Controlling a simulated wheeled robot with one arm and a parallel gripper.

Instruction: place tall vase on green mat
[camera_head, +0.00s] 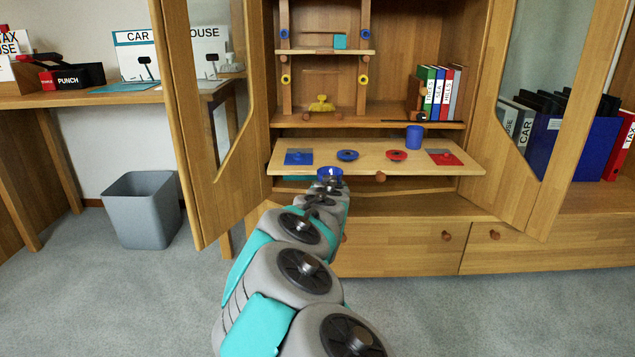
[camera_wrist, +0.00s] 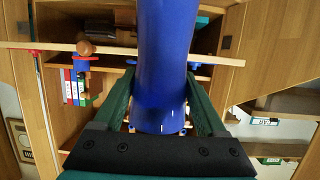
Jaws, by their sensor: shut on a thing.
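A blue tall vase (camera_wrist: 166,50) fills the middle of the wrist view, between the two green fingers of my gripper (camera_wrist: 160,85). My gripper is shut on it. In the head view the blue top of the held vase (camera_head: 330,172) shows at the end of my arm, in front of the pull-out board; the rest is hidden by my arm. No clearly green mat shows. A flat teal sheet (camera_head: 125,87) lies on the left desk, and a teal patch (camera_head: 297,178) shows just below the board's front edge; I cannot tell whether either is the mat.
The pull-out board (camera_head: 325,158) carries blue and red pieces and a blue cup (camera_head: 413,137). Open cabinet doors stand left (camera_head: 215,150) and right (camera_head: 545,150). Books (camera_head: 440,92) stand on the shelf. A grey bin (camera_head: 143,210) stands on the carpet at left.

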